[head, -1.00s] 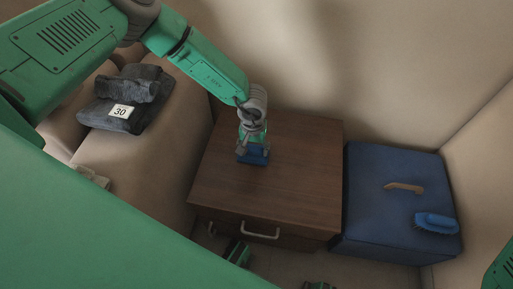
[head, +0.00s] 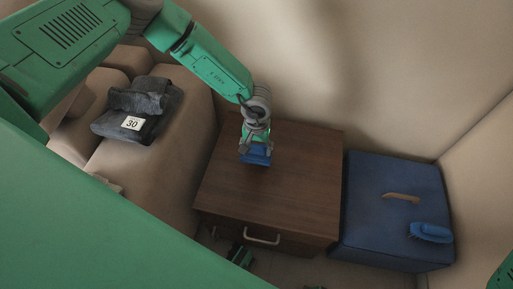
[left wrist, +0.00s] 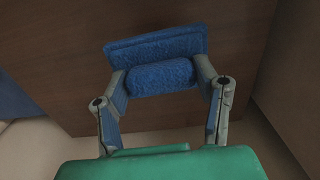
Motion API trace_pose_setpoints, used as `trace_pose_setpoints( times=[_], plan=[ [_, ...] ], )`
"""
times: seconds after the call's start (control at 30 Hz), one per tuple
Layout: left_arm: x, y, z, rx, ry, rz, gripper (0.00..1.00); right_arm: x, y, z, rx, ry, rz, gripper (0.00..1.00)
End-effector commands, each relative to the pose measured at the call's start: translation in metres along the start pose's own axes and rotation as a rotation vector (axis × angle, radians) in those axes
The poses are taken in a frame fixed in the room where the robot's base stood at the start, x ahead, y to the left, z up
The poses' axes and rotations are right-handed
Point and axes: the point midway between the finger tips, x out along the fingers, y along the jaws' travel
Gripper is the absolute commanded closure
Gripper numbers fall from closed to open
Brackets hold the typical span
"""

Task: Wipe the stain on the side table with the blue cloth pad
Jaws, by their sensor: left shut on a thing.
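The side table (head: 290,190) is dark brown wood with a drawer and a pale handle on its front. My left gripper (head: 256,147) is over the back left part of its top. It is shut on the blue cloth pad (head: 257,157). In the left wrist view both fingers of the gripper (left wrist: 164,84) close on the pad's raised grip, and the pad's flat base (left wrist: 155,45) lies beyond. The pad is at or just above the tabletop; I cannot tell if it touches. I see no stain on the visible tabletop. My right gripper is not clearly in view.
A blue box-like seat (head: 365,220) stands right of the table, with a blue brush (head: 431,232) and a tan handle-shaped piece (head: 402,197) on top. A beige sofa (head: 175,165) at left holds folded dark clothes (head: 150,98) tagged 30. Walls stand behind and right.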

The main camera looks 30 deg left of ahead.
Motion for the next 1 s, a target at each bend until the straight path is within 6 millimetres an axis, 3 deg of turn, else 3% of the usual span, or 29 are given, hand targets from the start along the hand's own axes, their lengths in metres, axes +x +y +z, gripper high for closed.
trace_pose_setpoints(
  times=[0.17,0.5,0.87,1.0],
  plan=[
    [-0.003,0.000,0.000,0.000,0.000,0.001,0.68,-0.002,0.000,0.000,0.000,0.000,0.000,1.00],
    [-0.031,0.000,0.000,0.000,0.000,0.001,0.68,-0.025,0.000,-0.001,0.000,0.000,0.000,1.00],
    [-0.033,0.000,0.000,0.003,0.000,0.002,0.68,-0.024,0.000,-0.001,0.000,0.000,0.000,1.00],
    [-0.055,0.000,0.002,0.024,0.001,0.005,0.68,-0.024,0.000,-0.001,0.000,0.000,0.000,1.00]
  ],
)
